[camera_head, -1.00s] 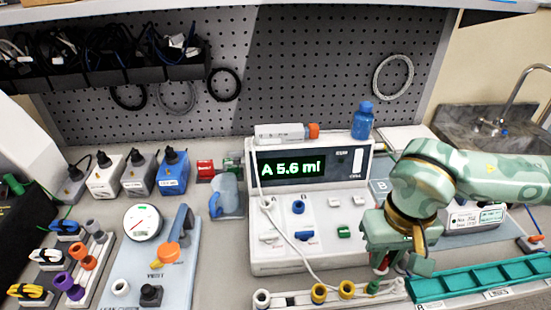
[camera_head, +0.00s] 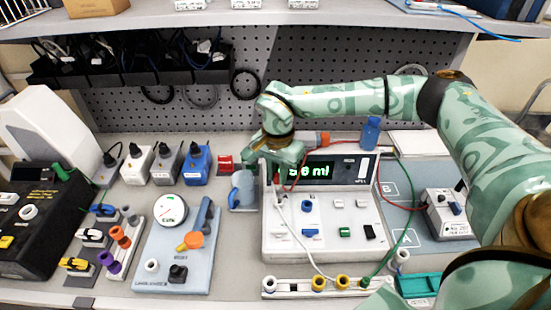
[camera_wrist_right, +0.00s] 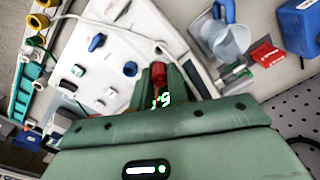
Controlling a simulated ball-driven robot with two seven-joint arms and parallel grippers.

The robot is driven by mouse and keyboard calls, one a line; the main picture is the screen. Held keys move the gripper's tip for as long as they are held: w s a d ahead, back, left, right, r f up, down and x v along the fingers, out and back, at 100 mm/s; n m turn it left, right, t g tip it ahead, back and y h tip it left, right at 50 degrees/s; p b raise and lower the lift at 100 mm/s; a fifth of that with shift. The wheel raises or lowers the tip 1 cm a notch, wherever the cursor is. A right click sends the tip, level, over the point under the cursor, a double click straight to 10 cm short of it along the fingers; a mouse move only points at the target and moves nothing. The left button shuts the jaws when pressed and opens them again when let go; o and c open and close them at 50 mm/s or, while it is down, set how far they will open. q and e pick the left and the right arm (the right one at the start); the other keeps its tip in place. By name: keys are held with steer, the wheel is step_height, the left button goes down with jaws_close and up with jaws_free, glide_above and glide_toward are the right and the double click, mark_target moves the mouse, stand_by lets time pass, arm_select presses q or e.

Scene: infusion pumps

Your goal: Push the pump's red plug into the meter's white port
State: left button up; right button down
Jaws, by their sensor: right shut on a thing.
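The meter (camera_head: 272,248) is a pale box with a green-lit display and a sloping face of white, blue, green and black ports. My right gripper (camera_head: 281,188) is over its upper left, left of the display. In the right wrist view, my gripper (camera_wrist_right: 160,82) is shut on the red plug (camera_wrist_right: 158,72), above the meter's face (camera_wrist_right: 118,42). A white port (camera_head: 280,233) shows lower on the face; I cannot tell whether the plug touches any port. The pump (camera_head: 449,212) appears to be the small box at right, with a red lead (camera_head: 400,207). My left gripper is out of view.
A white cable (camera_head: 303,254) runs down the meter's left side to a strip of yellow rings (camera_head: 318,284). A green cable (camera_head: 408,228) loops at its right. A blue bottle (camera_head: 370,134) stands behind. A gauge board (camera_head: 150,275) and blue jug (camera_head: 242,190) lie left.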

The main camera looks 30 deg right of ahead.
mark_target(278, 186)
steer(key=shift+w+d+f+m, duration=0.15)
steer(key=shift+d+f+m, duration=0.05)
steer(key=shift+d+m, duration=0.1)
steer(key=shift+f+b, duration=0.3)
steer(key=shift+b, duration=0.2)
step_height(278, 186, down, 4)
steer(key=b, duration=0.4)
steer(key=shift+f, duration=0.25)
steer(key=shift+r, duration=0.3)
steer(key=shift+p, duration=0.35)
steer(key=shift+f, duration=0.15)
steer(key=shift+p, duration=0.35)
steer(key=shift+f, duration=1.1)
